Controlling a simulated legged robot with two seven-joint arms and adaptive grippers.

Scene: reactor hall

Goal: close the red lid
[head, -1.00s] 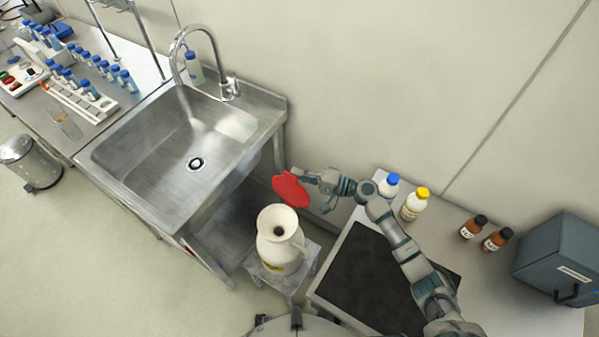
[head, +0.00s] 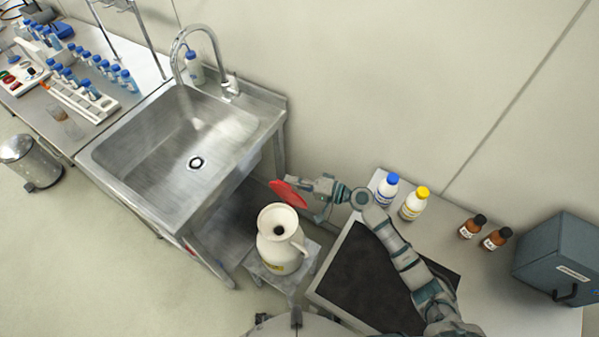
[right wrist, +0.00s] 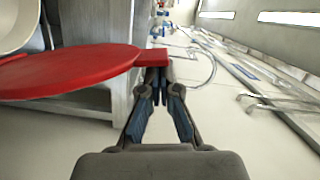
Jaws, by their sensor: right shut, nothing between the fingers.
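The red lid (head: 288,194) is a flat disc, standing open and tilted behind the mouth of the cream-white jug (head: 279,246). The jug stands upright on a small metal stand, its dark neck opening uncovered. My right gripper (head: 312,187) is at the lid's right edge in the head view, shut with nothing between its fingers. In the right wrist view the lid (right wrist: 70,72) reaches from the left, and its short tab lies at the tips of the closed fingers (right wrist: 155,85). Whether they touch the tab, I cannot tell. My left gripper is not in view.
A steel sink (head: 195,150) stands left of the jug. On the right, a bench bears a black mat (head: 365,280), white bottles (head: 413,204), brown bottles (head: 472,227) and a grey box (head: 560,258). The wall is close behind my right gripper.

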